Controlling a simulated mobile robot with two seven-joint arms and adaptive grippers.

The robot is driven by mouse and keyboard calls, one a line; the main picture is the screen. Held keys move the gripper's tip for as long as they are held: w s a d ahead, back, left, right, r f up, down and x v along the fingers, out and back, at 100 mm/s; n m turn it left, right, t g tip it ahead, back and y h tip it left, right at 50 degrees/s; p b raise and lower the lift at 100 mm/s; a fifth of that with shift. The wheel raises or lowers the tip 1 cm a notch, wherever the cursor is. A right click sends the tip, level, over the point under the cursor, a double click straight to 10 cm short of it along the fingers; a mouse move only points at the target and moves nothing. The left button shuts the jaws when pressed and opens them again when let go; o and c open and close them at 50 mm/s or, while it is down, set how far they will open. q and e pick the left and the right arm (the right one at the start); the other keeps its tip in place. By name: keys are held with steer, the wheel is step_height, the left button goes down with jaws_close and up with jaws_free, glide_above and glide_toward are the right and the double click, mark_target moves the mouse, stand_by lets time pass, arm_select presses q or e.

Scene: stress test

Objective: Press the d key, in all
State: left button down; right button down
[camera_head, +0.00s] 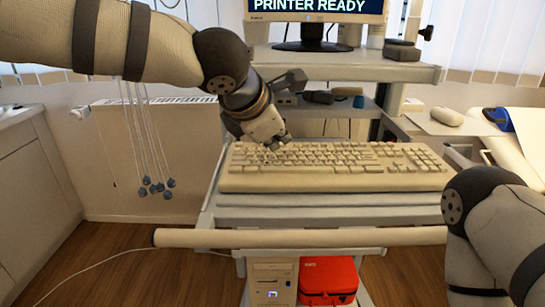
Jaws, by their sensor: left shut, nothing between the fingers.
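A beige keyboard (330,181) lies on the pull-out shelf of a cart, its keys facing up. My left gripper (275,146) is shut and empty, with its fingertips at the upper left part of the keys. I cannot tell whether the fingertips touch a key. The d key is too small to make out, and the gripper covers some keys there. My right arm comes in at the lower right, beside the keyboard's right end; its gripper is out of view.
A monitor (318,10) reading "PRINTER READY" stands on the upper shelf (340,68). A horizontal bar (300,237) runs along the cart's front. A red case (328,277) sits below. Cords with blue ends hang at the left.

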mark_target(276, 159)
arm_select(q)
steer(key=shift+f, duration=0.15)
steer(key=shift+f, duration=0.3)
steer(key=shift+f, duration=0.3)
stand_by(0.4)
steer(key=shift+r, duration=0.75)
steer(key=shift+r, duration=2.5)
